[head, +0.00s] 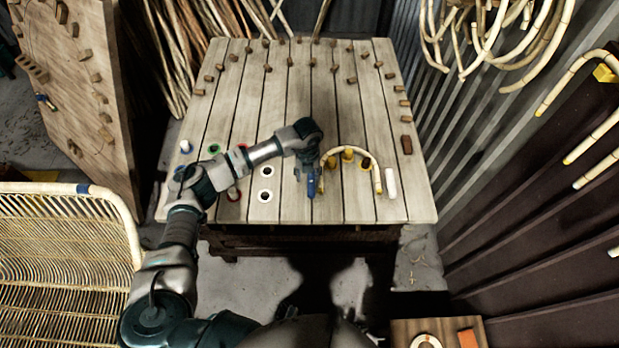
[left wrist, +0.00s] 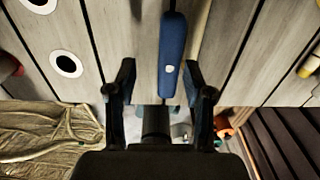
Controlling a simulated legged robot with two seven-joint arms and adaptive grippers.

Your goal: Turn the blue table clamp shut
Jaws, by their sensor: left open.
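The blue table clamp (head: 311,187) is at the front middle of the slatted wooden table, just left of a bent rattan arc (head: 350,150). My left gripper (head: 309,168) is over the clamp, pointing down and partly hiding it. In the left wrist view the clamp's long blue handle (left wrist: 173,50) with a pale spot runs down between the two open fingers of the left gripper (left wrist: 160,78). There is a gap at the left finger; whether the right finger touches the handle I cannot tell. My right gripper is not in view.
The table (head: 290,110) carries several small wooden pegs, coloured pegs at left and white-ringed holes (head: 265,196). A white cylinder (head: 390,183) stands right of the arc. A woven rattan chair (head: 60,260) is at lower left.

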